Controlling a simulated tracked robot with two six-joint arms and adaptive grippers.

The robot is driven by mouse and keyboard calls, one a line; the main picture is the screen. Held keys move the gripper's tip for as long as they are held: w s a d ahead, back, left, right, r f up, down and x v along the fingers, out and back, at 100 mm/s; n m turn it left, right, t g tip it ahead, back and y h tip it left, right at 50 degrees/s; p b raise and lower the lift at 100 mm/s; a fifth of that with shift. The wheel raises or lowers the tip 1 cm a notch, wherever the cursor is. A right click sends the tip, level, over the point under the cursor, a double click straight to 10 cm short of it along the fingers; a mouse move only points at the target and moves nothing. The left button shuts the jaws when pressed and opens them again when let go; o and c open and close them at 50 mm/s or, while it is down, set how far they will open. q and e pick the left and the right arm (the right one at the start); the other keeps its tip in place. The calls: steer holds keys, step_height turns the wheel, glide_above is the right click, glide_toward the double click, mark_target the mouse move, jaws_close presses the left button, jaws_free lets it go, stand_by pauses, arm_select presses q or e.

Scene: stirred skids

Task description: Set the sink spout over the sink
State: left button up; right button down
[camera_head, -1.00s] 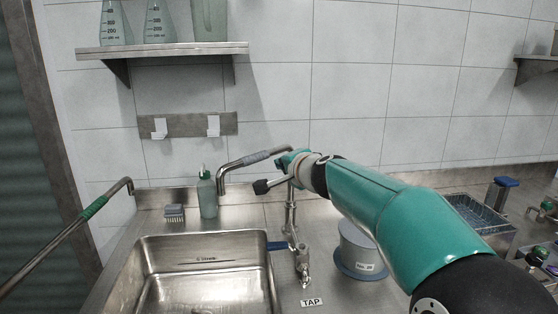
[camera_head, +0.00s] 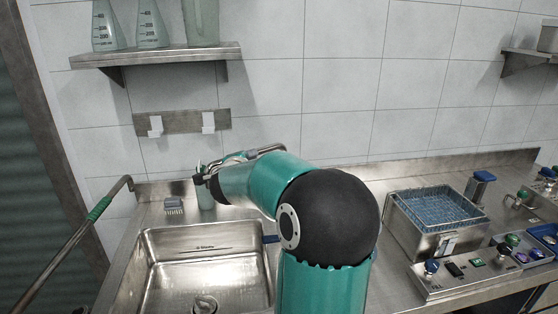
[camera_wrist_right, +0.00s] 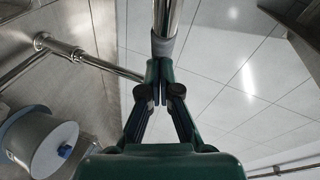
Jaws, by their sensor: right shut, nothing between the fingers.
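The metal sink (camera_head: 147,262) is at the lower left of the head view. In the right wrist view, the right gripper (camera_wrist_right: 158,88) is shut and empty. The spout (camera_wrist_right: 167,17) with its grey sleeve (camera_wrist_right: 165,48) lies just beyond the fingertips; I cannot tell whether they touch. My left gripper is out of view.
A bent pipe with a green band (camera_head: 98,209) rises at the left. A wire-basket bath (camera_head: 437,208) and knob panel (camera_head: 470,270) are right. A grey drum (camera_wrist_right: 35,140) shows in the wrist view.

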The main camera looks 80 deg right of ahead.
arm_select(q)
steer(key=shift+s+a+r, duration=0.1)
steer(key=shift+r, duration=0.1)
arm_select(e)
steer(key=shift+w+d+r, duration=0.1)
steer(key=shift+w, duration=0.25)
steer(key=shift+r, duration=0.1)
arm_select(q)
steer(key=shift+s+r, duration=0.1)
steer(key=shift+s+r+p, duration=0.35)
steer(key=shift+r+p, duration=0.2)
steer(key=shift+p, duration=0.25)
arm_select(e)
steer(key=v, duration=1.3)
steer(key=shift+r, duration=0.3)
